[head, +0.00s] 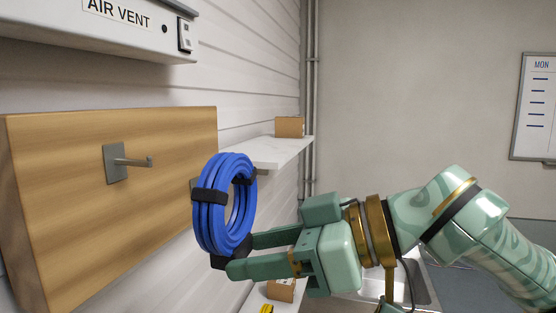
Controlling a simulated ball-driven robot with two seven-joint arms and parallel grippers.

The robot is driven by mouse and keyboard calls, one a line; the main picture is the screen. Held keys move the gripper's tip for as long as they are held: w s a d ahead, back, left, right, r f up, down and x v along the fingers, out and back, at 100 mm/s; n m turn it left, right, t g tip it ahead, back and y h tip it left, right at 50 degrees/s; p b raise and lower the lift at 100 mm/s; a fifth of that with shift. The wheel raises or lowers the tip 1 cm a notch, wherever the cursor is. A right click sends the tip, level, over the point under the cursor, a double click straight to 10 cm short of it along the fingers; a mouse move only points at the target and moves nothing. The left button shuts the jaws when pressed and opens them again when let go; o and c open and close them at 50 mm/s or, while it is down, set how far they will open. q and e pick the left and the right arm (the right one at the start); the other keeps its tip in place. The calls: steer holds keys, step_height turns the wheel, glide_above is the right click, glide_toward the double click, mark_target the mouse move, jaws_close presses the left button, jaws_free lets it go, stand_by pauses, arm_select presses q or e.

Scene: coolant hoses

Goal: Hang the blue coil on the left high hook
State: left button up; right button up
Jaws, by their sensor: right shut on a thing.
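The blue coil (207,222) is a ring of hose bound with black straps. It is held upright in front of the wooden board (60,165). My right gripper (231,262) is shut on the coil at its bottom, by a black strap. A grey metal hook (133,161) on a square plate sticks out from the board, to the left of the coil and a little higher than its middle. The hook is empty and apart from the coil. Part of another grey plate shows behind the coil's left edge, mostly hidden. My left gripper is not in view.
An air vent box (110,28) hangs above the board. A white shelf (278,152) with a small cardboard box (290,127) is behind the coil. Below are another box (281,290) and a sink (418,285). Pipes (309,100) run down the corner.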

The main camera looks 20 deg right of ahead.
mark_target(247, 224)
steer(key=r, duration=0.1)
steer(key=s+r+p, duration=0.1)
steer(key=d+r, duration=0.1)
steer(key=shift+s+r, duration=0.25)
steer(key=shift+w+a+f+p, duration=0.1)
steer(key=shift+w+a+p, duration=0.6)
steer(key=shift+w+a, duration=0.5)
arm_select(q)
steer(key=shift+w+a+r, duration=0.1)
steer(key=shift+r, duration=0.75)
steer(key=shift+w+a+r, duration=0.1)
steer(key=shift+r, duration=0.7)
arm_select(e)
steer(key=r+x, duration=0.1)
steer(key=x, duration=0.9)
steer(key=shift+a, duration=0.55)
steer(key=shift+w+r, duration=0.15)
steer(key=o, duration=2)
steer(key=shift+c, duration=0.2)
